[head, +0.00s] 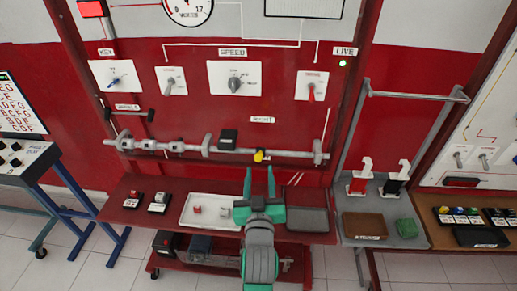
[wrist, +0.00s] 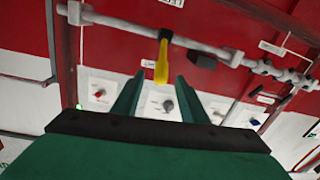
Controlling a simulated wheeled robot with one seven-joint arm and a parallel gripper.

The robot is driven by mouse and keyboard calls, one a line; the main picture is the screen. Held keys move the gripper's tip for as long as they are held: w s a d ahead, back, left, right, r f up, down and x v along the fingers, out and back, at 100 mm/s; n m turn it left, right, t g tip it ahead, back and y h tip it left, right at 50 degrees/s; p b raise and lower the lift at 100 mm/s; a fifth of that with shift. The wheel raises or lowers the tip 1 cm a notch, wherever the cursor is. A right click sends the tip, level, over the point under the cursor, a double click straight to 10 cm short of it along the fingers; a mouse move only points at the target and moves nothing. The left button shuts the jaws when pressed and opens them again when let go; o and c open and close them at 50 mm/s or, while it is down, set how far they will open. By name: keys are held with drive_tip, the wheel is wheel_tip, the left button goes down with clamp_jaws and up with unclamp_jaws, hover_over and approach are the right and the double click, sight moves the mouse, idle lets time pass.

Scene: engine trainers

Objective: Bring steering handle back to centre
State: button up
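No handle carries a steering label I can read. A yellow-gripped lever (head: 259,156) sits on the long grey horizontal shaft (head: 185,147); in the wrist view the yellow lever (wrist: 162,62) stands out from the shaft. A thin bar with black ends (head: 130,113) is on the red panel at left, under a small label too blurred to read. My gripper (head: 260,172) is open and empty, in front of and just below the yellow lever. In the wrist view my gripper (wrist: 159,79) has the lever between its finger lines, apparently ahead of the tips; contact cannot be told.
A black block (head: 228,139) sits at the shaft left of the lever. White knob panels (head: 234,78) are above. Below is a red bench with a white tray (head: 190,222) and a dark tray (head: 306,219). A grey stand (head: 350,237) holds two hooked pieces at right.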

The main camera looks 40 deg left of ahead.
drive_tip(key=x, duration=1.1)
drive_tip(key=shift+s+a+r, duration=0.1)
drive_tip(key=shift+a+r, duration=0.15)
clamp_jaws()
